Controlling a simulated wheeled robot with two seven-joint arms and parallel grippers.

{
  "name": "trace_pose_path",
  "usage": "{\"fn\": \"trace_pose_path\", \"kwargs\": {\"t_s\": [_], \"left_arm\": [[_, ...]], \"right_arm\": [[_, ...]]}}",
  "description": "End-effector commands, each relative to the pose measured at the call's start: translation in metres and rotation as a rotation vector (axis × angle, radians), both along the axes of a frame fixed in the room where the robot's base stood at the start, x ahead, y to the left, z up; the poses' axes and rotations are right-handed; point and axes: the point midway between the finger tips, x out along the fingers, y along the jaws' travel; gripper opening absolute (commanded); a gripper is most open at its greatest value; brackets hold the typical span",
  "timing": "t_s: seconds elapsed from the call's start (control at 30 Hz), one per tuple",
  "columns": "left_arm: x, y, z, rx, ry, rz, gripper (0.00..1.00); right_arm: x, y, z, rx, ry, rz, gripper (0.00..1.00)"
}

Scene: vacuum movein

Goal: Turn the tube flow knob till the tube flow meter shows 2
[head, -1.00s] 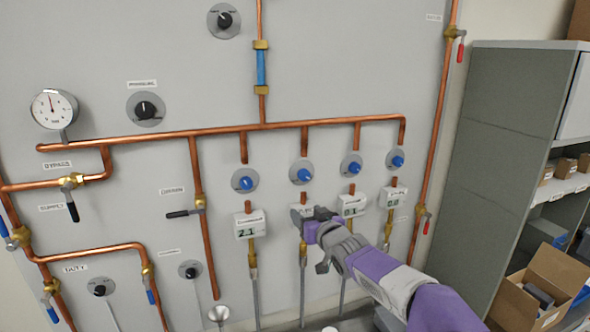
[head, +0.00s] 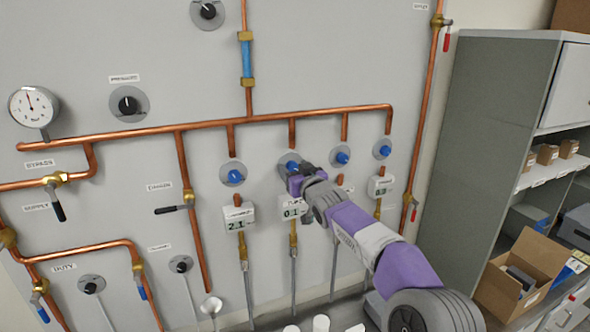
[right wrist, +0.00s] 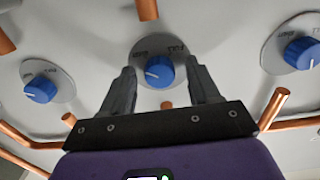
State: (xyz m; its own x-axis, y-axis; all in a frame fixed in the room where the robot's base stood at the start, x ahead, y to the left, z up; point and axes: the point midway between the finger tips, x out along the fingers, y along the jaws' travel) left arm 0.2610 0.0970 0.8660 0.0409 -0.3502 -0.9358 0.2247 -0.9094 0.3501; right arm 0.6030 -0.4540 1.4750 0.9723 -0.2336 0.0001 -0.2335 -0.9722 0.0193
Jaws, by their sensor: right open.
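My right gripper (head: 295,178) is at the second blue knob from the left (head: 291,163) on the wall panel. In the right wrist view the open fingers (right wrist: 160,80) stand on either side of this blue knob (right wrist: 159,70), with a gap visible on each side. The white meter (head: 291,210) below this knob seems to read 0.1. Its label is too small and partly covered to read surely, so I cannot confirm it is the tube one. My left gripper is not in view.
Other blue knobs sit close by, one to the left (head: 232,173) and one to the right (head: 342,156). The leftmost meter (head: 239,217) reads 2.1. Copper pipe (head: 210,124) runs above the knobs. A grey cabinet (head: 490,110) stands at the right.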

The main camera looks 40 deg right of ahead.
Motion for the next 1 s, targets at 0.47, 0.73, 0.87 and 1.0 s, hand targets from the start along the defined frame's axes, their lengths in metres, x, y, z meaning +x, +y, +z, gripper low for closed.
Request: {"fn": "trace_pose_path", "kwargs": {"t_s": [0.47, 0.73, 0.87, 1.0], "left_arm": [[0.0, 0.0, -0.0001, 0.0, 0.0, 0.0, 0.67], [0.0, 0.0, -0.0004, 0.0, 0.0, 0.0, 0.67], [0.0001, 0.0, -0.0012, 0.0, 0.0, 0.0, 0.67], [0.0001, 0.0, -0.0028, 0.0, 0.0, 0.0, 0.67]], "right_arm": [[-0.0002, -0.0001, -0.0002, 0.0, 0.0, 0.0, 0.18], [-0.0003, 0.0001, -0.0003, -0.01, 0.002, 0.0, 0.05], [-0.0002, 0.0003, -0.0003, -0.041, 0.01, 0.0, 0.05], [-0.0002, 0.0003, -0.0006, -0.11, 0.026, 0.0, 0.05]]}}
